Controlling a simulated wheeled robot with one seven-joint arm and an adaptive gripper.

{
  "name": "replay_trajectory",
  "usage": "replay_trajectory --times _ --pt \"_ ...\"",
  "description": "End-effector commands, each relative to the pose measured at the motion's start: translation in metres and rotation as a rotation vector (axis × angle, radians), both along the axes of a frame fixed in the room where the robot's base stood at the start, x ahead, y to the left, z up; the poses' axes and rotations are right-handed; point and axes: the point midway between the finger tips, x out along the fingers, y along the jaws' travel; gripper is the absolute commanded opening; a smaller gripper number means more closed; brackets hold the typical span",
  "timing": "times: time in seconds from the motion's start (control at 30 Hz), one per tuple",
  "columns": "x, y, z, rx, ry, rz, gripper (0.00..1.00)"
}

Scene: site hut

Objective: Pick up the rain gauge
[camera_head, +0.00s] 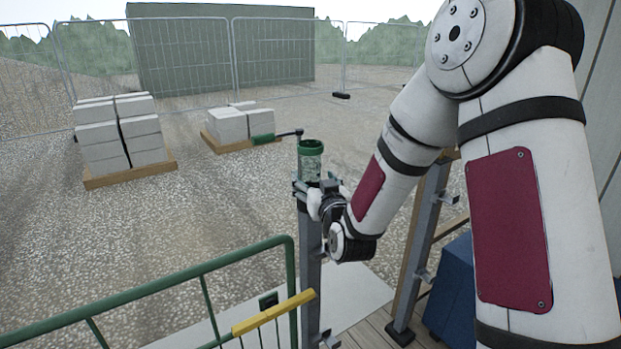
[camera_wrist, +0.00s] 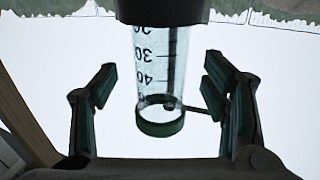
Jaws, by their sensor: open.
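The rain gauge (camera_head: 311,160) is a clear tube with a green rim. It stands upright on top of a grey metal post (camera_head: 311,255). In the wrist view the rain gauge (camera_wrist: 157,70) appears upside down, with scale numbers 30 and 40 and its green ring low in the picture. A dark collar (camera_wrist: 163,10) surrounds it at the top of that view. My gripper (camera_wrist: 160,82) is open, with one finger on each side of the tube and a visible gap to both. In the head view my gripper (camera_head: 308,190) is at the post's top, partly hidden by my wrist.
A thin dark arm with a green end (camera_head: 264,138) shows beside the gauge's rim. A green railing (camera_head: 170,285) with a yellow bar (camera_head: 273,312) stands in front. Another post (camera_head: 425,240) and a blue box (camera_head: 452,285) are to the right. Block pallets (camera_head: 130,175) lie beyond on gravel.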

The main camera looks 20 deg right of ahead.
Motion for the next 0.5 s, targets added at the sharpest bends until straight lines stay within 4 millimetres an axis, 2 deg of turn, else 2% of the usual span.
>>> replay_trajectory --times 0.23,0.5 --pt "0.032 0.001 0.004 0.001 0.000 -0.001 0.68" --pt "0.036 0.001 0.003 0.000 0.001 0.000 0.68"
